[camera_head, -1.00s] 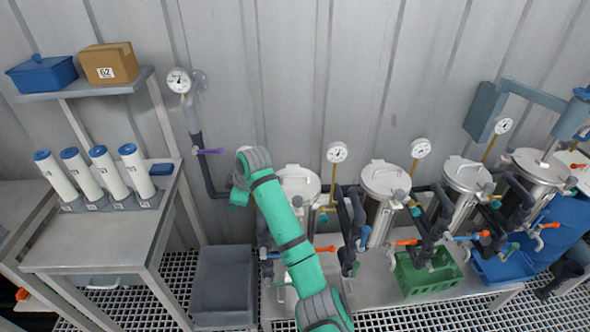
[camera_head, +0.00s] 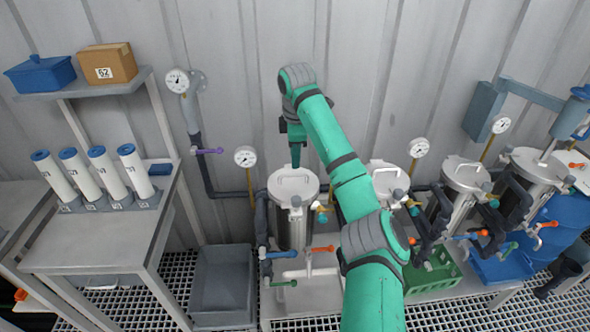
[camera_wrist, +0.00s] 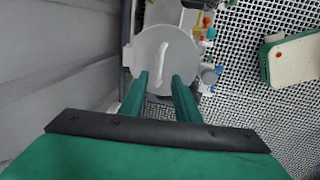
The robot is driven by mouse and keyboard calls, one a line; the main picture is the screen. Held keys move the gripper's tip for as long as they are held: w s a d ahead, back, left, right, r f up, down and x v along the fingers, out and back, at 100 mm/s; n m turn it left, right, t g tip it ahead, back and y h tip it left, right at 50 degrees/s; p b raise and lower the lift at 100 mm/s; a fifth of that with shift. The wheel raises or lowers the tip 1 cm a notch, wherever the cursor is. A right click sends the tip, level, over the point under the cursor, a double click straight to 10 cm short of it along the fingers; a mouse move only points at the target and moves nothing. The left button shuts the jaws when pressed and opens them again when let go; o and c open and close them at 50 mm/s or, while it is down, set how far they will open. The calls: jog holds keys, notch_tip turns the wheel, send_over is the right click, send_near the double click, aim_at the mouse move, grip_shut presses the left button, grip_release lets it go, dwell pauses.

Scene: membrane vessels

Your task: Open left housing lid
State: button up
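The left housing is a steel vessel (camera_head: 293,222) with a round flat lid (camera_head: 300,181) that sits level on it, closed. The lid carries a raised curved handle, seen pale in the wrist view (camera_wrist: 163,62). My gripper (camera_head: 294,163) hangs pointing down just above the back part of the lid. In the wrist view its two green fingers (camera_wrist: 160,85) are apart with a gap between them, and the handle lies ahead of the fingertips, seemingly not between them. Whether the fingertips touch the lid I cannot tell.
A gauge (camera_head: 245,157) stands left of the vessel. Blue (camera_head: 281,254) and orange (camera_head: 322,249) valve handles sit in front. A second housing (camera_head: 386,178) stands to the right, partly behind my arm. A grey bin (camera_head: 222,283) is at lower left.

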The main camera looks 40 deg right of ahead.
aim_at(294, 174)
jog(key=f, duration=0.2)
jog(key=w+f, duration=0.1)
jog(key=f, duration=0.3)
jog(key=shift+w+d+f, duration=0.1)
jog(key=shift+w+d, duration=0.1)
jog(key=shift+d, duration=0.15)
jog(key=shift+w+f, duration=0.15)
jog(key=shift+f, duration=0.15)
jog(key=shift+a+f, duration=0.1)
jog(key=shift+a, duration=0.15)
jog(key=shift+s+d, duration=0.25)
jog(key=shift+d, duration=0.15)
jog(key=shift+s, duration=0.1)
jog(key=c, duration=0.5)
grip_shut()
jog(key=shift+a, duration=0.15)
